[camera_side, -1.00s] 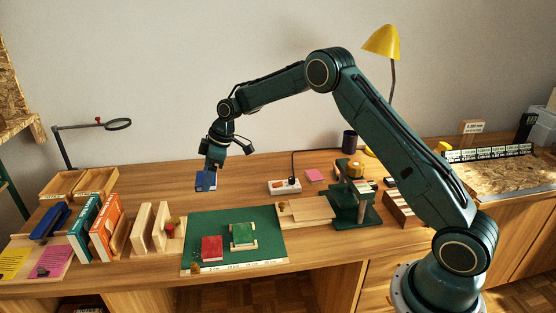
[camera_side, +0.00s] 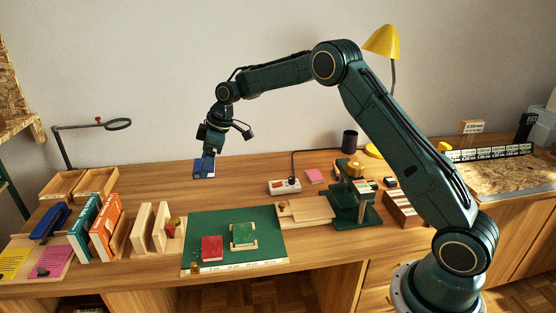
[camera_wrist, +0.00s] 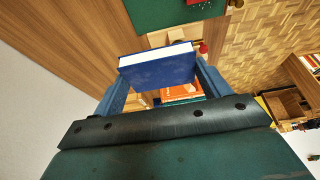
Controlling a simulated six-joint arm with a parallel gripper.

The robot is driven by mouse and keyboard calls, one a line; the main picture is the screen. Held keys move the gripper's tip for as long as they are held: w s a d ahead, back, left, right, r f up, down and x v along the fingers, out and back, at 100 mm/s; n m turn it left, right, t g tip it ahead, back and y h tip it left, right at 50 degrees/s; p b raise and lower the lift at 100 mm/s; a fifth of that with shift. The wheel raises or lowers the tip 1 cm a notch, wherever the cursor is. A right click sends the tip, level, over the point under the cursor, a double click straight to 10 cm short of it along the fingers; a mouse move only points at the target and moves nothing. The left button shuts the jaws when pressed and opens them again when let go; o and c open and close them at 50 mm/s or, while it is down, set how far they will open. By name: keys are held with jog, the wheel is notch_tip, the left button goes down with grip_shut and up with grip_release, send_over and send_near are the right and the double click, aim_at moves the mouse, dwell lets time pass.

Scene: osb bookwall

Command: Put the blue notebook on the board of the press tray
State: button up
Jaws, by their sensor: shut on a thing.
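My gripper (camera_side: 207,158) is shut on the blue notebook (camera_side: 204,170) and holds it in the air above the back left of the bench. In the wrist view the blue notebook (camera_wrist: 158,70) is between the two fingers of my gripper (camera_wrist: 163,82), its white page edges showing along the top. A flat pale wooden board (camera_side: 308,208) lies to the left of the green press (camera_side: 350,203), and looks like the press tray's board. It is bare, well to the right of the notebook and apart from it.
Upright teal and orange books (camera_side: 106,228) and wooden dividers stand left. A power strip (camera_side: 284,187) and pink pad (camera_side: 315,176) lie behind the board.

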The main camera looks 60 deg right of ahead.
jog(key=s+d+r+m+t+h, duration=0.15)
jog(key=s+d+m+h, duration=0.25)
jog(key=s+d+m, duration=0.7)
jog(key=m+g+h, duration=0.2)
jog(key=m, duration=0.5)
send_over(310, 206)
jog(key=s+a, duration=0.1)
jog(key=shift+t, duration=0.25)
notch_tip(310, 206, down, 15)
jog(key=shift+a+f, duration=0.1)
jog(key=shift+f, duration=0.05)
jog(key=shift+f, duration=1.9)
jog(key=shift+f, duration=0.1)
jog(key=o, duration=0.9)
jog(key=shift+o, duration=0.4)
